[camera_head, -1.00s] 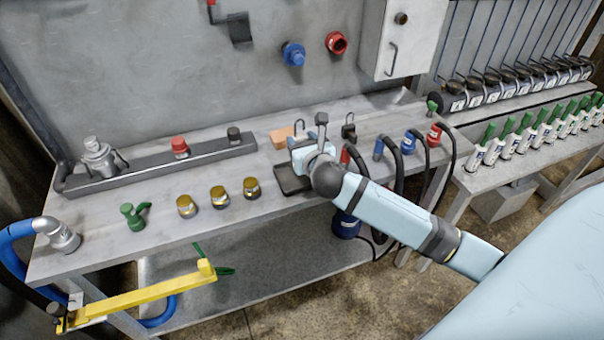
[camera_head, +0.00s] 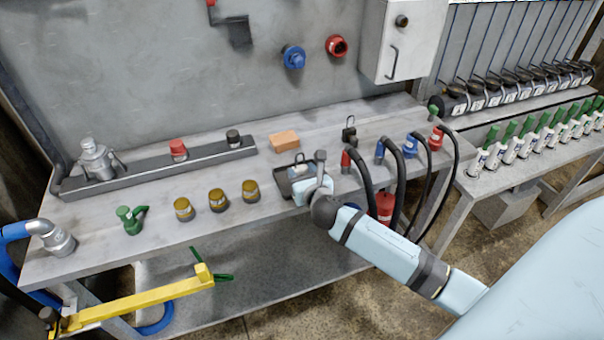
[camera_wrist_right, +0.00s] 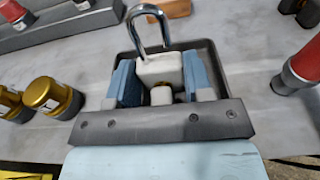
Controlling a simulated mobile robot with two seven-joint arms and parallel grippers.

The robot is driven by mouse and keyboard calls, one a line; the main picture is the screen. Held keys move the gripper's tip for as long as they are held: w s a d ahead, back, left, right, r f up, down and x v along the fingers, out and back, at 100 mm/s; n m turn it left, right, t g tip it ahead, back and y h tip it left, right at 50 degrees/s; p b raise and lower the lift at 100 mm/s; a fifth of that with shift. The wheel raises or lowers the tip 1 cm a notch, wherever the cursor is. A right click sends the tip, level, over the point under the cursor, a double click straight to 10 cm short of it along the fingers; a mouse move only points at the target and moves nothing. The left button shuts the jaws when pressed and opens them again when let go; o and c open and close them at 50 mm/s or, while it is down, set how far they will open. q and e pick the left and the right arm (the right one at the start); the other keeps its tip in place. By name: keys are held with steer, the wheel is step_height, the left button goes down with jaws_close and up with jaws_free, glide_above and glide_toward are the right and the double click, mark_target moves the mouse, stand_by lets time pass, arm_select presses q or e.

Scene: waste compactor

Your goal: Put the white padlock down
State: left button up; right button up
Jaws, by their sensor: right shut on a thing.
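In the head view the gripper (camera_head: 306,184) is low over the right part of a shallow dark tray (camera_head: 279,183) on the workbench. The tray's rim (camera_wrist_right: 212,60) shows around the padlock in the wrist view. I cannot tell whether the padlock touches the tray. My left gripper is not in view.
An orange-brown block (camera_head: 284,141) and a black padlock (camera_head: 349,131) lie behind the tray. Several brass-coloured cylinders (camera_head: 218,199) stand to its left. Red and blue hose connectors (camera_head: 381,151) stand close on the right. The bench (camera_head: 110,192) has clear patches at front left.

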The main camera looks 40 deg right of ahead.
steer(key=o, duration=0.8)
steer(key=shift+f, duration=0.15)
steer(key=shift+o, duration=0.2)
steer(key=v, duration=1.2)
steer(key=s+a+f+m+g+y, duration=0.2)
steer(key=s+a+f+m, duration=0.5)
steer(key=m, duration=0.8)
steer(key=s+a+f+m+g+y, duration=0.3)
steer(key=s+a+f+m+y, duration=0.2)
steer(key=m, duration=1)
step_height(320, 180, down, 3)
steer(key=s+a, duration=0.3)
steer(key=shift+m, duration=0.4)
